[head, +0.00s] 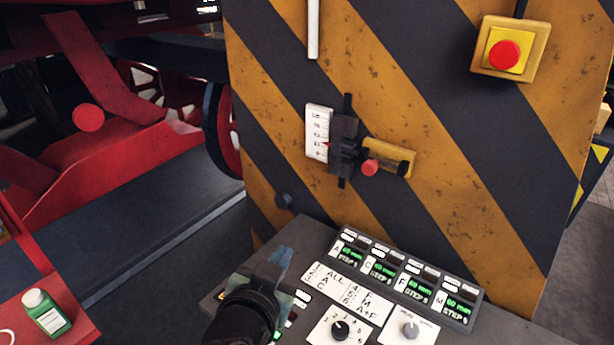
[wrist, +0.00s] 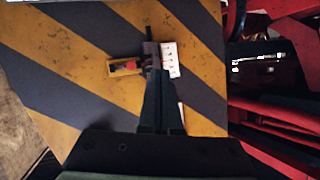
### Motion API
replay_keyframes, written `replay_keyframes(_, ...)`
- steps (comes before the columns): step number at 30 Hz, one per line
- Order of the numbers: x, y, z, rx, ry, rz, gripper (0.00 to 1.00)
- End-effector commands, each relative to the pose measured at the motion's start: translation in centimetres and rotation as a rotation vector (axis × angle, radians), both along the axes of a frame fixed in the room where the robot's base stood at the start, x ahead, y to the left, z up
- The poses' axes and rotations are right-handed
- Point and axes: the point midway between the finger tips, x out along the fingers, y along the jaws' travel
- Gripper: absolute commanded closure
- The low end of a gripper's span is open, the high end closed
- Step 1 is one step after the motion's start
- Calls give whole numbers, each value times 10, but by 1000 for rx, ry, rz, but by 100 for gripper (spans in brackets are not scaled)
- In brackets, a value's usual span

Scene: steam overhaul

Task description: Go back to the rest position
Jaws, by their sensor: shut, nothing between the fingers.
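My gripper (head: 274,265) is above the left part of the control desk in the head view, its fingers together and empty. In the wrist view its closed fingers (wrist: 163,85) point at the striped panel and overlap the view of the lever unit there. The lever unit (head: 345,150), with a white scale (head: 318,132) and a yellow bracket with a red knob (head: 370,167), is on the striped panel. I cannot tell from the wrist view how far the fingertips are from it. In the head view they are clearly apart from it.
The control desk (head: 465,318) carries green displays, label plates and knobs. A red emergency button (head: 504,54) sits at the upper right of the striped panel (head: 440,110). Red locomotive parts (head: 100,165) are at left. A green bottle (head: 46,313) stands on a red surface.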

Motion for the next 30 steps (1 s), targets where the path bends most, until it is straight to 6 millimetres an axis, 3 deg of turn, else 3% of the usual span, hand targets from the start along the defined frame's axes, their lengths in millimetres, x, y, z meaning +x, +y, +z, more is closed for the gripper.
replay_keyframes(1,8,-3,42,-10,-101,34,100)
replay_keyframes(4,13,-7,119,-48,-290,95,100)
replay_keyframes(7,3,-14,196,-105,-484,134,100)
replay_keyframes(12,-44,-27,312,-223,-809,155,100)
replay_keyframes(15,-77,-33,360,-287,-963,145,100)
replay_keyframes(18,-105,-38,391,-338,-1074,130,100)
replay_keyframes(21,-121,-41,407,-366,-1134,117,100)
replay_keyframes(30,-128,-41,413,-378,-1155,113,100)
